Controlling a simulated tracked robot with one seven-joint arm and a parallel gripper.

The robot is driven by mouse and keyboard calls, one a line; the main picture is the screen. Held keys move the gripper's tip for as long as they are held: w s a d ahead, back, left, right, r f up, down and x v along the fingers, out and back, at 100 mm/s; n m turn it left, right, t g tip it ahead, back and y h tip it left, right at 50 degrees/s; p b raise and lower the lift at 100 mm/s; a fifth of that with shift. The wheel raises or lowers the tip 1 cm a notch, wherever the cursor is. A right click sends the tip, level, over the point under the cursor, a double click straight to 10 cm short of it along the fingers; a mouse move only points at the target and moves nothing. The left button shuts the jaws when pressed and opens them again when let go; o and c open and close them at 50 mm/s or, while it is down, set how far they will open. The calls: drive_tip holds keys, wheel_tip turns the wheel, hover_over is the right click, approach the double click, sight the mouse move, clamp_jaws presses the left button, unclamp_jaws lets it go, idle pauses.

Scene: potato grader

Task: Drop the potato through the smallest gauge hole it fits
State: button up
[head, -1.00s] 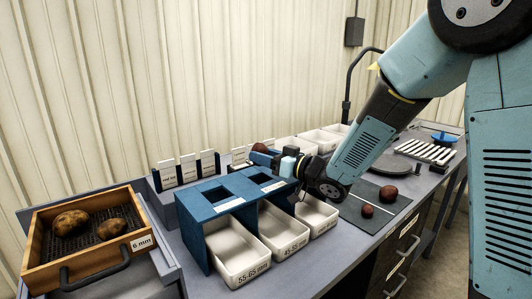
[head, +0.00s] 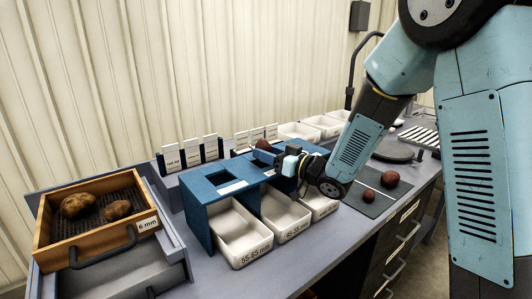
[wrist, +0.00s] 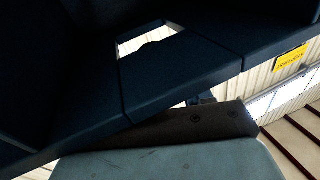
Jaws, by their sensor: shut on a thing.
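A reddish-brown potato (head: 263,146) is held at the tip of my gripper (head: 265,155) in the head view. My gripper is shut on it, just above the back of the blue gauge stand (head: 198,192). One square gauge hole (head: 224,180) shows open, left of the gripper. White bins labelled 55-65 mm (head: 258,250) and 45-55 mm (head: 297,228) stand beneath, with another bin to the right. The wrist view is mostly dark surfaces, and the potato cannot be made out there.
A wooden sieve box (head: 50,247) with two brown potatoes stands at the left. White label cards (head: 190,152) stand behind the gauge. Two reddish potatoes, one of them (head: 390,179), lie on a dark mat (head: 372,205) at the right.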

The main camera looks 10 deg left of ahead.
sight(269, 149)
drive_tip(key=shift+s+d+f, duration=0.1)
drive_tip(key=shift+s+f, duration=0.15)
drive_tip(key=shift+f, duration=0.7)
drive_tip(key=o, duration=1.2)
drive_tip(key=shift+c, duration=0.2)
drive_tip(key=shift+o, duration=1.9)
drive_tip(key=shift+s+d+r, duration=0.2)
drive_tip(key=shift+d+r, duration=0.25)
drive_tip(key=shift+d, duration=0.35)
drive_tip(key=shift+s+d+r, duration=0.2)
drive_tip(key=shift+d+r, duration=0.2)
drive_tip(key=shift+d, duration=0.4)
drive_tip(key=shift+s+d+r, duration=0.35)
drive_tip(key=shift+d+r, duration=0.25)
